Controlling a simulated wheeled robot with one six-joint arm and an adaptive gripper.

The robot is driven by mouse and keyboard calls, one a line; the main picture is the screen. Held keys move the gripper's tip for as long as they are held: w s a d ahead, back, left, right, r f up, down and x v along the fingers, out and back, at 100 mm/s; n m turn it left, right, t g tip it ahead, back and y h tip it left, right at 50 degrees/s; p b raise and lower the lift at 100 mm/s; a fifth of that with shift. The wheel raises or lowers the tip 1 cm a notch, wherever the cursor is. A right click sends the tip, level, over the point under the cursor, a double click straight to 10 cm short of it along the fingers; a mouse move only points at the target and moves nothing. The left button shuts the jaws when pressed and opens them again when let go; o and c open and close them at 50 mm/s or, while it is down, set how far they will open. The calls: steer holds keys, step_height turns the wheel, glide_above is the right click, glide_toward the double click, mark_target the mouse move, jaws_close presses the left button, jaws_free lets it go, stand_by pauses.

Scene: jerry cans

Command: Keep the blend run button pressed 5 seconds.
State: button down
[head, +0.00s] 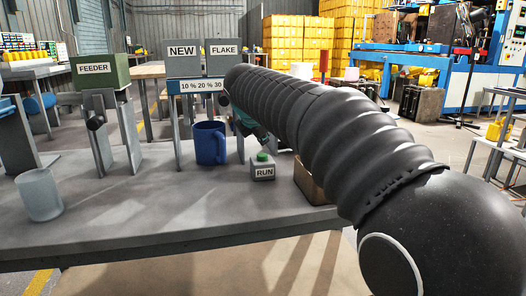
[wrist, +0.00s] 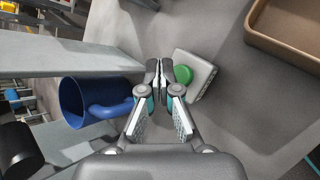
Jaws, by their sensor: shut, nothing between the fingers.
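The RUN box (head: 263,172) is a small grey block with a green button (head: 263,156) on top, standing on the grey bench. In the wrist view the green button (wrist: 183,74) shows beside my fingertips, on the box (wrist: 203,77). My gripper (wrist: 160,68) is shut and empty, its fingertips just left of the button in that view. I cannot tell their height above it, and I see no clear contact. In the head view my arm hides most of the gripper; only a teal part shows behind the button.
A blue mug (head: 209,143) stands left of the RUN box, near the NEW and FLAKE hoppers (head: 184,66). A frosted cup (head: 39,194) and the FEEDER (head: 100,72) are further left. A brown tray (wrist: 290,28) lies beside the box.

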mark_target(262, 156)
steer(key=shift+r+p, duration=1.65)
steer(key=shift+r, duration=0.25)
steer(key=s+d+f+m+g, duration=0.1)
steer(key=s+d+f+m, duration=0.2)
steer(key=s+d+m, duration=0.5)
steer(key=s+d+f+m+g, duration=0.1)
steer(key=s+d+f+m, duration=0.1)
steer(key=s+d+m, duration=0.65)
steer(key=s+d+f+m, duration=0.1)
steer(key=s+f+m, duration=0.3)
steer(key=s, duration=0.6)
steer(key=s+d+f+m+g+y+p, duration=0.1)
steer(key=s+d+f+m, duration=0.1)
steer(key=s+f+m, duration=0.3)
steer(key=s+f, duration=0.3)
steer(key=s, duration=0.2)
steer(key=shift+s+f+g, duration=0.3)
